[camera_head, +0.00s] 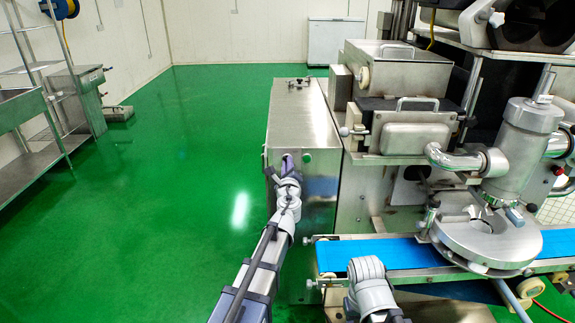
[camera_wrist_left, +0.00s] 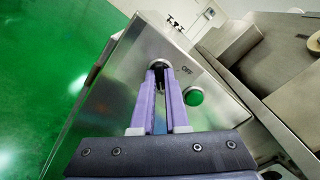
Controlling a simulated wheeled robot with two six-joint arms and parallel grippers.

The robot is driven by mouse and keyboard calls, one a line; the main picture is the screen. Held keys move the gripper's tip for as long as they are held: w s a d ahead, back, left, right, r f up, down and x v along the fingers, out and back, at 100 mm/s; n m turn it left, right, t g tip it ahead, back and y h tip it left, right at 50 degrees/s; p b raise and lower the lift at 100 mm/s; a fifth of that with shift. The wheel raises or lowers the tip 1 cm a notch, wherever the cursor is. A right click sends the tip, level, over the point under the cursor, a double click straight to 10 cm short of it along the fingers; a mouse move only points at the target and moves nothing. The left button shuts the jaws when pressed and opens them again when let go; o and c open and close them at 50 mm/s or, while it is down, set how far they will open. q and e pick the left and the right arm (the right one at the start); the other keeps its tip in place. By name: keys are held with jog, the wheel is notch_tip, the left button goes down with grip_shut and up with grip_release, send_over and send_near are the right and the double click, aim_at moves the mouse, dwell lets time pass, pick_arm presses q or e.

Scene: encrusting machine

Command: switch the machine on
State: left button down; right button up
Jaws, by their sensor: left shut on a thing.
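The machine's steel cabinet (camera_head: 305,115) stands in the middle of the head view, with a green round button (camera_head: 308,157) on its front face. In the left wrist view, a rotary switch (camera_wrist_left: 159,63) sits beside the green button (camera_wrist_left: 193,96), with an "OFF" label to its right. My left gripper (camera_head: 288,160) is at the cabinet front. In the left wrist view its purple fingers (camera_wrist_left: 160,77) are shut on the switch, which they partly hide. The switch's exact angle cannot be told. Part of my right arm shows low in the head view; its gripper cannot be seen.
A blue conveyor belt (camera_head: 385,253) with a round steel head (camera_head: 486,238) above it lies to the right. A steel rack (camera_head: 45,150) stands at the far left. The green floor (camera_head: 180,190) left of the cabinet is clear.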

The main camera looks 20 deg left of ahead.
pick_arm(q)
jog(key=shift+s+m, duration=0.1)
jog(key=shift+m, duration=0.4)
jog(key=c, duration=0.9)
grip_release()
jog(key=v, duration=0.7)
jog(key=shift+s+d, duration=0.15)
jog(key=shift+s, duration=0.2)
